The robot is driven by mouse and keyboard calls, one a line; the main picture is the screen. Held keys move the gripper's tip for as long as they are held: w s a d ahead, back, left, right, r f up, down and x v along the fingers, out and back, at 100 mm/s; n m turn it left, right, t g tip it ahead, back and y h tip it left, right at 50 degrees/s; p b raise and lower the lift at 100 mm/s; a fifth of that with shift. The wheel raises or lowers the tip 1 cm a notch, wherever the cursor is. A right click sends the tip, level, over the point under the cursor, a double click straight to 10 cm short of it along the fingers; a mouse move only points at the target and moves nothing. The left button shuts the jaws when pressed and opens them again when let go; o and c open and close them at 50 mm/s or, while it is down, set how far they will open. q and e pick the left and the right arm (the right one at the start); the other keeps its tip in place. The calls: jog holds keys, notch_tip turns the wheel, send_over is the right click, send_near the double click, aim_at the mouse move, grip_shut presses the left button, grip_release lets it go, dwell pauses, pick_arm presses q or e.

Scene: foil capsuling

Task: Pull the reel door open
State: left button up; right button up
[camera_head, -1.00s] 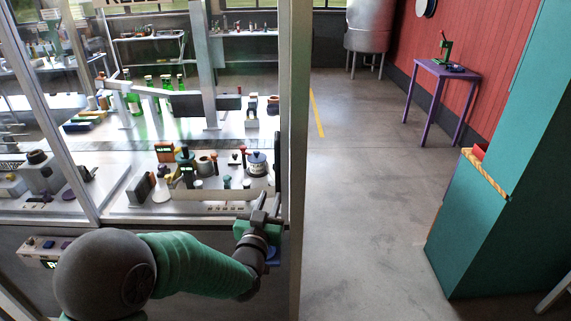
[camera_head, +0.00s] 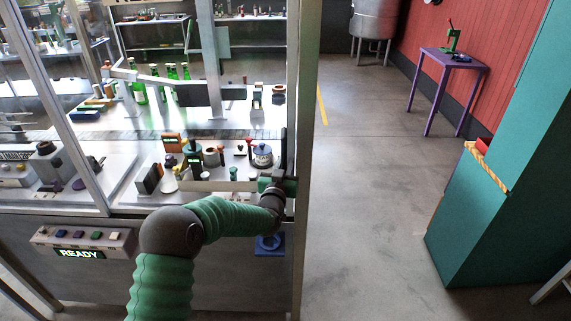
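The glazed front of the machine (camera_head: 140,210), which appears to hold the reel door, stands at the left and centre. I cannot tell the door's exact edges or whether it is ajar. A dark upright bar (camera_head: 284,150), perhaps its handle, is by the right metal post. My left gripper (camera_head: 285,185) is at the lower end of this bar, close against the post. Its fingers are small and partly hidden, so I cannot tell whether they are open or touching the bar. My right gripper is out of view.
Inside the machine are green bottles (camera_head: 171,76) and small parts. A button panel (camera_head: 82,238) with a lit READY display is at lower left. A blue fitting (camera_head: 269,242) sits below my wrist. A teal cabinet (camera_head: 490,215) stands right; the floor between is clear.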

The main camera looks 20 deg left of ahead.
pick_arm(q)
jog(key=shift+d, duration=0.1)
grip_shut()
dwell(1.1)
